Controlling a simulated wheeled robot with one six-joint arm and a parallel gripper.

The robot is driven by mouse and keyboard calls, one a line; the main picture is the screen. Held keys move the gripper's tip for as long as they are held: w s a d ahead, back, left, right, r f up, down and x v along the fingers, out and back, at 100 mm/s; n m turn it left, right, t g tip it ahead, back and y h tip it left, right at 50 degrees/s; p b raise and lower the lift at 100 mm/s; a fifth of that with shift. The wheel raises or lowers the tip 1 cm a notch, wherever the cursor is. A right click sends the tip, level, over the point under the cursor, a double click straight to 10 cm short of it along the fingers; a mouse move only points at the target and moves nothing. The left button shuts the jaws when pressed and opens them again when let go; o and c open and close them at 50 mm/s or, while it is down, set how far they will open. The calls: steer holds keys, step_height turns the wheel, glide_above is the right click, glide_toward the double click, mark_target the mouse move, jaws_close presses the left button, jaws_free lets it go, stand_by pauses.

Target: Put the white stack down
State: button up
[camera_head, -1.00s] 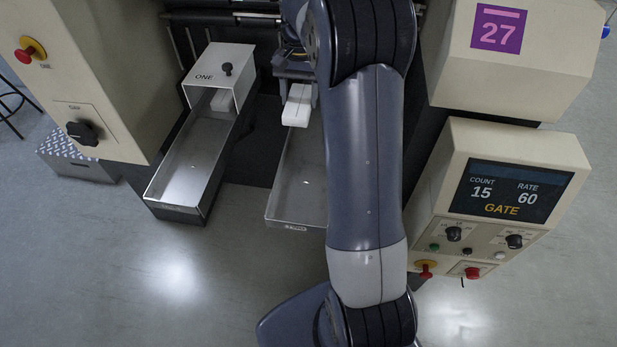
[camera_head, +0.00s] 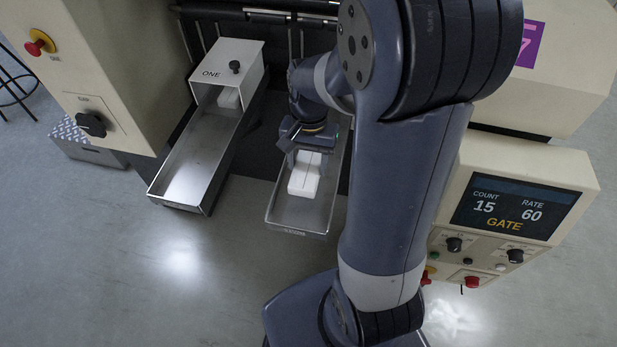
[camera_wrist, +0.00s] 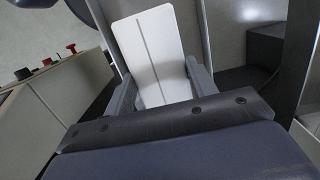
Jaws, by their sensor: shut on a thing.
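The white stack (camera_head: 305,176) is in my gripper (camera_head: 306,158), over the right-hand metal tray (camera_head: 302,217) in the head view. In the wrist view the white stack (camera_wrist: 150,50) shows as a pale block with a dark line along it, between the two fingers of my gripper (camera_wrist: 155,88). The fingers are shut on its sides. I cannot tell whether the stack's underside touches the tray floor. My arm hides part of the tray's right side.
A second metal tray (camera_head: 194,170) lies to the left, with a cover (camera_head: 226,62) marked ONE and a white piece (camera_head: 229,98) under it. A control panel (camera_head: 515,205) stands at the right, and a beige cabinet (camera_head: 95,60) at the left. Open floor lies in front.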

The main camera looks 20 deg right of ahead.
mark_target(308, 177)
steer(key=shift+f, duration=2.9)
steer(key=shift+f, duration=0.2)
steer(key=o, duration=0.9)
steer(key=shift+o, duration=0.2)
steer(key=shift+r, duration=0.1)
steer(key=r, duration=0.4)
steer(key=w+r, duration=0.1)
steer(key=r, duration=0.3)
steer(key=d+r, duration=0.1)
steer(key=r, duration=0.3)
steer(key=shift+w+p, duration=0.15)
steer(key=shift+p, duration=0.15)
